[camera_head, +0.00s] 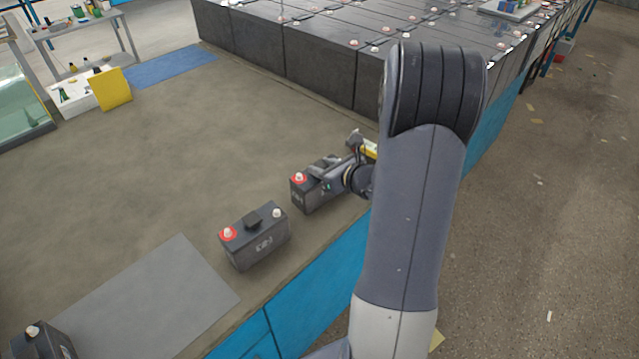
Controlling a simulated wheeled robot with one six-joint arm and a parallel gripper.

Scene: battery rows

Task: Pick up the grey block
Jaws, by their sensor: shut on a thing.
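A dark grey, block-shaped battery (307,199) with a red-ringed terminal stands near the bench's right edge. My gripper (323,170) is at its top, shut on it. The gripper and wrist cover the battery's right part, and I cannot tell whether its base touches the bench. A similar dark grey battery (258,246) stands apart, closer to me, with a red-ringed terminal at left and a pale one at right.
Another battery (45,345) is cut off at bottom left, near a flat grey plate (135,305). A large row of dark batteries (320,60) stands behind. A yellow item (370,148) shows beside my wrist. The bench (170,150) is clear at left centre.

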